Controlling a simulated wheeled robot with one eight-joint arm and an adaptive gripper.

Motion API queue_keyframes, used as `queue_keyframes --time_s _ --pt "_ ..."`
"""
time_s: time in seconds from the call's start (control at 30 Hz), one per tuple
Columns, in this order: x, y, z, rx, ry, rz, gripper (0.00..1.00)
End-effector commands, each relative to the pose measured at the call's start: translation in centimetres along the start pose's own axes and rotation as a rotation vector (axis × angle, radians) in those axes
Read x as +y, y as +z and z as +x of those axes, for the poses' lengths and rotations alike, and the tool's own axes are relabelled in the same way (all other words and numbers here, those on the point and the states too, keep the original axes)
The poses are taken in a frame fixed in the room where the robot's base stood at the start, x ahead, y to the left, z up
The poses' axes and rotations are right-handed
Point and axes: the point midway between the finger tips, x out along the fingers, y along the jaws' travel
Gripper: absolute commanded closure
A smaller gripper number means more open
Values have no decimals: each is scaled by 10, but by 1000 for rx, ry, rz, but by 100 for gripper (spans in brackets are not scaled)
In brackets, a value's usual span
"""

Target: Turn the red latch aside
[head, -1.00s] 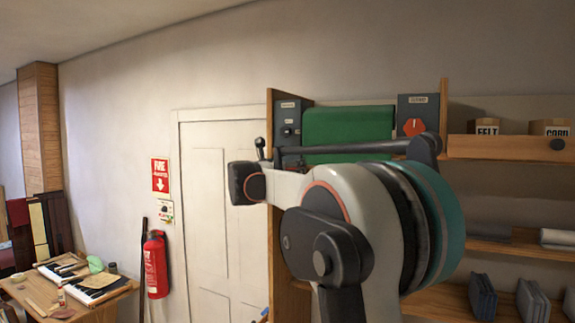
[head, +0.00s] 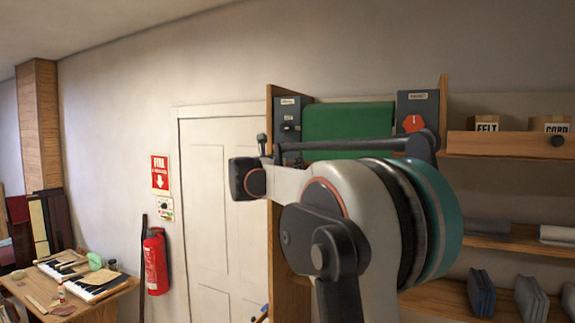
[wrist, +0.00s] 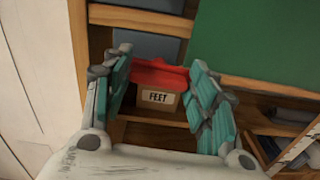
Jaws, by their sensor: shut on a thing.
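The red latch (wrist: 158,74) shows in the wrist view as a flat red piece beside the lower left corner of a green panel (wrist: 258,40). My gripper (wrist: 162,68), with teal ribbed fingers on both sides of the latch, is shut on it. The latch's far side and its pivot cannot be made out. In the head view the green panel (head: 348,121) stands on the shelf unit, and my arm covers its lower part. My gripper and the held latch cannot be made out there.
A small box with a label (wrist: 158,98) sits just below the latch. Grey panels flank the green panel; the right one carries a red knob (head: 413,123). A white door (head: 222,190) and a fire extinguisher (head: 155,262) are to the left. Wooden shelves (head: 500,147) are at right.

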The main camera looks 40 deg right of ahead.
Motion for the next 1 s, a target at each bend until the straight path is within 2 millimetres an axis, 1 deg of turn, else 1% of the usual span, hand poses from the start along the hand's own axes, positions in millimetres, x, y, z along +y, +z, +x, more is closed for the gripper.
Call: queue_keyframes --time_s 0.27,1.0 --pt "-1 -1 0 -1 1 196 71" --pt "-4 -2 0 0 1 899 71"
